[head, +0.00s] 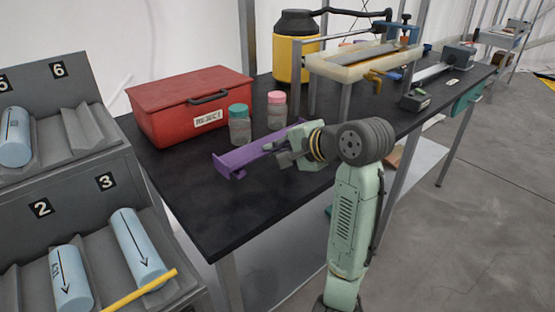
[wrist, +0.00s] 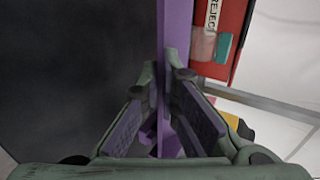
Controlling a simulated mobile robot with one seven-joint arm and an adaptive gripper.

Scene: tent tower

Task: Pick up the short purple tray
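The short purple tray (head: 252,150) is long and narrow and lies on the dark table top, in front of two jars. In the wrist view, the purple tray (wrist: 174,30) runs as an upright strip from the top edge down between my fingers. My gripper (head: 285,152) is at the tray's right half, low over the table. In the wrist view, my gripper (wrist: 163,85) has a finger on each side of a thin purple wall. The inner pads show, with some room between them and the wall. The fingertips look very near it, and contact is unclear.
A red REJECT box (head: 190,105) stands behind the tray. A teal-lidded jar (head: 239,127) and a pink-lidded jar (head: 276,108) stand close behind it. A pale raised stand (head: 362,66) is at the right. The table (head: 195,190) is clear in front of the tray.

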